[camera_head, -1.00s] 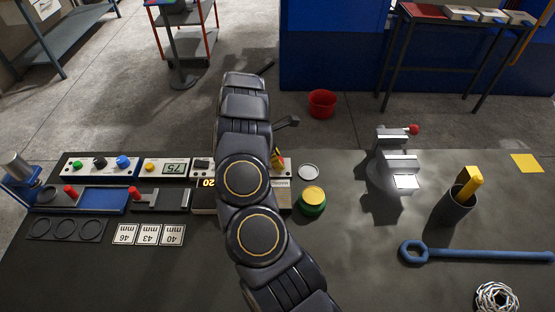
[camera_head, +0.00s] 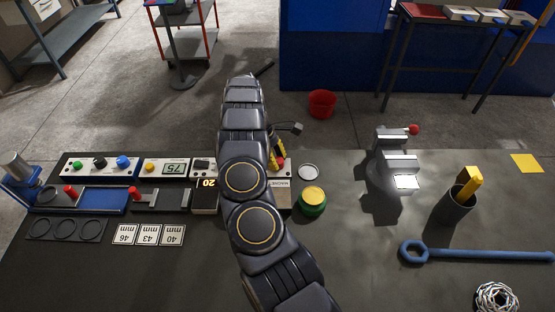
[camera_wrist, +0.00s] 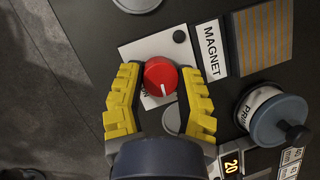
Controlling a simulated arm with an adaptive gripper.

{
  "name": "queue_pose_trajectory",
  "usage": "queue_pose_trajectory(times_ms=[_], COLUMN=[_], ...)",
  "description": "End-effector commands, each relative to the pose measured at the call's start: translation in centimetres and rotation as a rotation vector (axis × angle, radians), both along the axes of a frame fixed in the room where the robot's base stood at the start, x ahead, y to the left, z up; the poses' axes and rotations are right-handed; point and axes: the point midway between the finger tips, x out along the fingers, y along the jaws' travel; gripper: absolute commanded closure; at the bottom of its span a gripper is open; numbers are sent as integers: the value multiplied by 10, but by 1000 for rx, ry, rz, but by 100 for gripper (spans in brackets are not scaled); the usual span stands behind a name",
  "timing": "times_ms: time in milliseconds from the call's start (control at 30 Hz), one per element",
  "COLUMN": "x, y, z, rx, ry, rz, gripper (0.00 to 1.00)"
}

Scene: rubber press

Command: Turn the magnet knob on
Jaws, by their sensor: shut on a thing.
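The red magnet knob (camera_wrist: 160,75) with a white pointer line sits on a white panel (camera_wrist: 142,48) beside a label reading MAGNET (camera_wrist: 212,50). In the wrist view its line points down, toward partly hidden lettering. My gripper (camera_wrist: 162,72) has its yellow fingers on both sides of the knob and is shut on it. In the head view my arm covers much of the panel; only part of the yellow fingers (camera_head: 277,150) and a bit of red show beside it.
A green container with a yellow top (camera_head: 312,200) and a pale disc (camera_head: 308,172) stand right of my arm. Left are a panel with a 75 display (camera_head: 175,168) and several buttons. A vise (camera_head: 398,160) and a blue wrench (camera_head: 475,255) lie farther right.

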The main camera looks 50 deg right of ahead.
Motion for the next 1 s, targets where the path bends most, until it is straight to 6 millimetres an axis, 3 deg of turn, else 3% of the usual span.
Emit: queue_pose_trajectory(times_ms=[600, 1000], x=[-2, -3], y=[-3, -4], z=[-1, -1], rx=[-4, -5], ry=[-2, -1], rz=[-568, -789], gripper=[98, 98])
